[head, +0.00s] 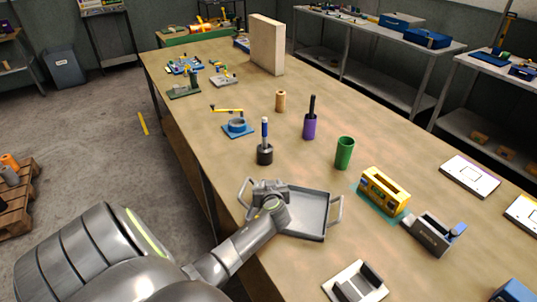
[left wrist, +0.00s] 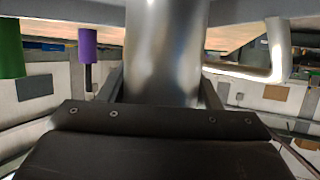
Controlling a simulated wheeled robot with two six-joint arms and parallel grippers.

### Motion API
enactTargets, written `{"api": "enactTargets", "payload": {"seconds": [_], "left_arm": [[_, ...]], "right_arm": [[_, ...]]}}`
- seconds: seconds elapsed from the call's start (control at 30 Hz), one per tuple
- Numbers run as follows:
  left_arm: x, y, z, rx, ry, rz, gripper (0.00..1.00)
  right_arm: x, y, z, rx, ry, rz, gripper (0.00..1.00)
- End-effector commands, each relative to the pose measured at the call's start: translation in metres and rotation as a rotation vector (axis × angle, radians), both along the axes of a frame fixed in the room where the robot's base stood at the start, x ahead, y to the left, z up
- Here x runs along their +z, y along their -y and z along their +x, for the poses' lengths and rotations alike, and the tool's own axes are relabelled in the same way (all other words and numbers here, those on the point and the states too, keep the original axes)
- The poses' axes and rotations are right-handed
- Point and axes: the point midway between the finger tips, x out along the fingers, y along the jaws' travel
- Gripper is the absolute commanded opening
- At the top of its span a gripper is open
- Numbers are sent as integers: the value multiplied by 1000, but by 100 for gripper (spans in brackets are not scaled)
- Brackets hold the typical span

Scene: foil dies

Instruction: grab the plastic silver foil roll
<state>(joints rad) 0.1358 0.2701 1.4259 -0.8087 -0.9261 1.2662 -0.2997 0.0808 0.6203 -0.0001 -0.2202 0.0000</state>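The silver foil roll (left wrist: 165,45) is a smooth shiny cylinder filling the middle of the left wrist view. My left gripper (left wrist: 164,72) has its dark fingers on both sides of the roll, their tips flush against it with no clear gap. In the head view my left gripper (head: 270,195) is over the left part of the grey tray (head: 318,222). There the gripper and wrist hide the roll, so I cannot tell whether it touches the tray. My right gripper is not in view.
Near the tray stand a black holder with a blue-handled tool (head: 265,152), a green cup (head: 344,153), a purple cylinder (head: 309,127) and a yellow box (head: 383,188). A grey-black device (head: 434,235) is further right. A tall beige block (head: 267,45) stands at the table's far end.

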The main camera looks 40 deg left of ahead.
Motion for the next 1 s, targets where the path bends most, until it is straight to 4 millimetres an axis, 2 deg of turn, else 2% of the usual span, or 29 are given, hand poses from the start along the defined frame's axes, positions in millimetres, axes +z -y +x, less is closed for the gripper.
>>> {"api": "enactTargets", "payload": {"seconds": [0.03, 0.23, 0.57, 0.67, 1.0], "left_arm": [[0, 0, 0, 0, 0, 0, 50], [0, 0, 0, 0, 0, 0, 25], [7, 0, 0, 0, 3, 2, 25], [18, 0, 1, 0, 5, 2, 25], [75, 0, 0, -1, 5, 2, 25]], "right_arm": [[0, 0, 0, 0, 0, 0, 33], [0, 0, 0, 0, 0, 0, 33], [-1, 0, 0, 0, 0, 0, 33], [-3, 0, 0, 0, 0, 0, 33], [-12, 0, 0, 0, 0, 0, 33]]}}
